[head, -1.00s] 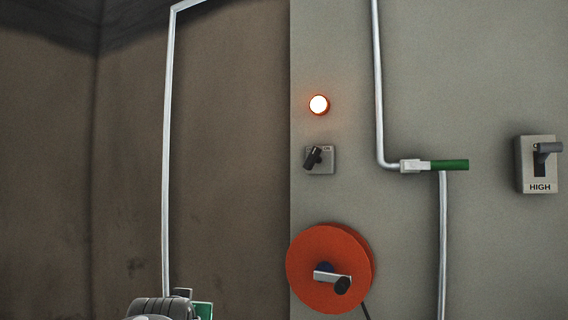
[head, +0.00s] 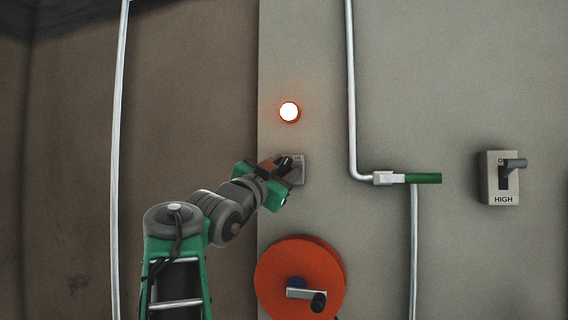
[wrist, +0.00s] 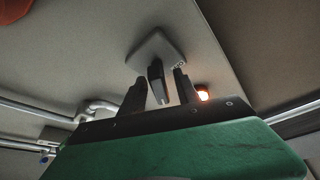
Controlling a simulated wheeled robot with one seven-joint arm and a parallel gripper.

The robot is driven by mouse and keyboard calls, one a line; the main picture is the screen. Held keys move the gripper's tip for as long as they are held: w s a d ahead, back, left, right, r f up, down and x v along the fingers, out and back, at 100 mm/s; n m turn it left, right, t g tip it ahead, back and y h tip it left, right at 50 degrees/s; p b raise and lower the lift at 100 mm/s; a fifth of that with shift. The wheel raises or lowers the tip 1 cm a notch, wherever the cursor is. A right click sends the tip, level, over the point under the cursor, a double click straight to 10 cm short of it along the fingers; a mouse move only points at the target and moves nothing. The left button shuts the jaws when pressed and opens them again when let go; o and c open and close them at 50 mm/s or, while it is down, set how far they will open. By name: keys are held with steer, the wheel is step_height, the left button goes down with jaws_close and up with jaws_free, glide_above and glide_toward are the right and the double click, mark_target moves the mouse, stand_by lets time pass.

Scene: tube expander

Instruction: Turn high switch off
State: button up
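The grey switch box marked HIGH (head: 498,184) is on the wall at the far right of the head view. In the wrist view the two dark fingers of my gripper (wrist: 159,88) stand apart, one on each side of the small switch's dark lever (wrist: 156,78). Gaps show beside the lever, so the gripper is open. The head view partly hides the fingertips.
The lamp (head: 289,112) glows just above the small switch. A red wheel with a crank (head: 270,275) sits below. A pipe with a green-handled valve (head: 422,178) lies between my gripper and the HIGH switch. Another pipe (head: 119,150) runs up the left.

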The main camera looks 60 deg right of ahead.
jaws_close()
stand_by(0.3)
stand_by(0.3)
